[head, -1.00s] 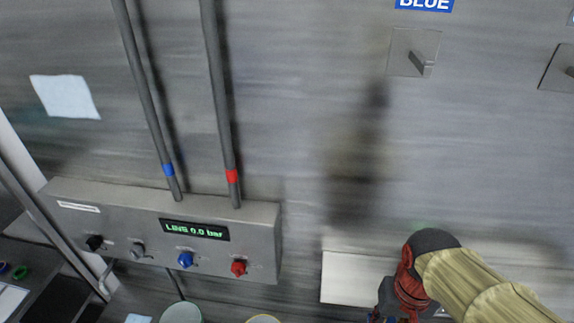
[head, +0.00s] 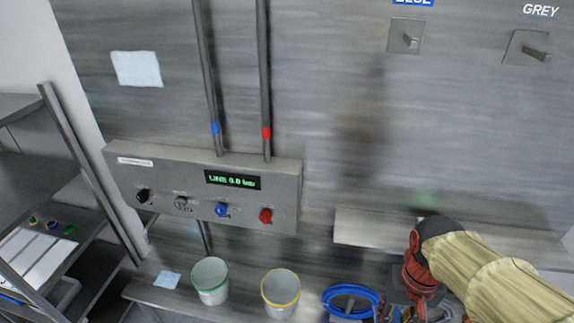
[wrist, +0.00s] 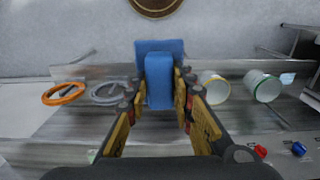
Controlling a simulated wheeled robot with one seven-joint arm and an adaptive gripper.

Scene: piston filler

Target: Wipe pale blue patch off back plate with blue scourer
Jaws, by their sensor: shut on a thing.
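My gripper (wrist: 160,88) is shut on the blue scourer (wrist: 160,70), which stands between the fingers in the wrist view. In the head view my gripper (head: 418,290) is low at the right, by the shelf, and the scourer cannot be made out. The back plate (head: 315,60) is brushed grey metal. A pale blue-white rectangle (head: 137,69) is on its upper left, well away from my gripper; I cannot tell whether it is the patch or a sheet. A faint green spot (head: 425,197) shows just above my gripper.
A control box (head: 150,178) with coloured knobs juts from the plate, under two vertical pipes. Green-rimmed (head: 210,281) and yellow-rimmed (head: 281,293) pots and a blue hose coil (head: 350,300) sit on the shelf. Grey (wrist: 108,93) and orange (wrist: 63,93) rings show in the wrist view.

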